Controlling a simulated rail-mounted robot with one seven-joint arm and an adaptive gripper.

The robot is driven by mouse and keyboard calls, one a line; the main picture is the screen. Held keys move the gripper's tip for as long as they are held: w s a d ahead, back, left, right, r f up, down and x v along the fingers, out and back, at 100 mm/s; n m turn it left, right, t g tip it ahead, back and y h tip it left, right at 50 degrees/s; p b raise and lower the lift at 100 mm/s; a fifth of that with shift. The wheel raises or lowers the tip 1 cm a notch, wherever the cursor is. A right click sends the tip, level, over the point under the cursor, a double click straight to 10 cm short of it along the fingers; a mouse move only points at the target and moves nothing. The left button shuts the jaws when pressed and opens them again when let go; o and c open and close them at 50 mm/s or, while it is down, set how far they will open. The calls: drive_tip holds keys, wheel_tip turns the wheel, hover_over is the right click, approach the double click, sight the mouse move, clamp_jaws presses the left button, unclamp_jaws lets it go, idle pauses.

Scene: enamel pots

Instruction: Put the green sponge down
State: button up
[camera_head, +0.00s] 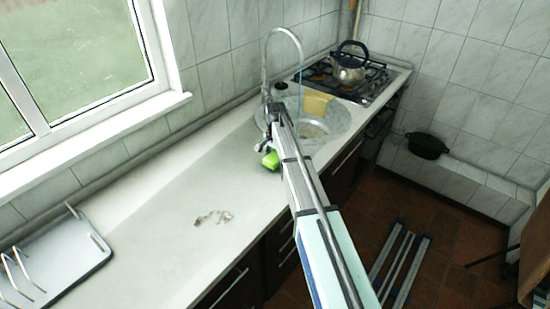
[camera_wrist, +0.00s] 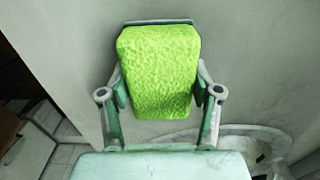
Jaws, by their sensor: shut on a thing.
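The bright green sponge (camera_head: 271,160) is at the end of my arm in the head view, over the counter just in front of the round sink. In the wrist view the sponge (camera_wrist: 158,72) sits between the two fingers of my gripper (camera_wrist: 160,100), which is shut on it from both sides. A dark strip shows along the sponge's far edge. The pale counter (camera_wrist: 240,60) lies behind the sponge. I cannot tell whether the sponge touches the counter. In the head view my arm hides most of the gripper.
The round sink (camera_head: 345,122) has a tall faucet (camera_head: 299,50) and a yellow cloth (camera_head: 318,104) on it. A kettle (camera_head: 348,67) stands on the stove. A dish rack (camera_head: 60,262) is at the lower left. Crumbs (camera_head: 213,217) lie mid-counter; bare counter surrounds them.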

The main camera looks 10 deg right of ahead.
sight(275, 156)
drive_tip(key=shift+f, duration=0.15)
drive_tip(key=o, duration=1.1)
wheel_tip(275, 156, up, 12)
drive_tip(key=b, duration=0.4)
drive_tip(key=shift+r, duration=0.2)
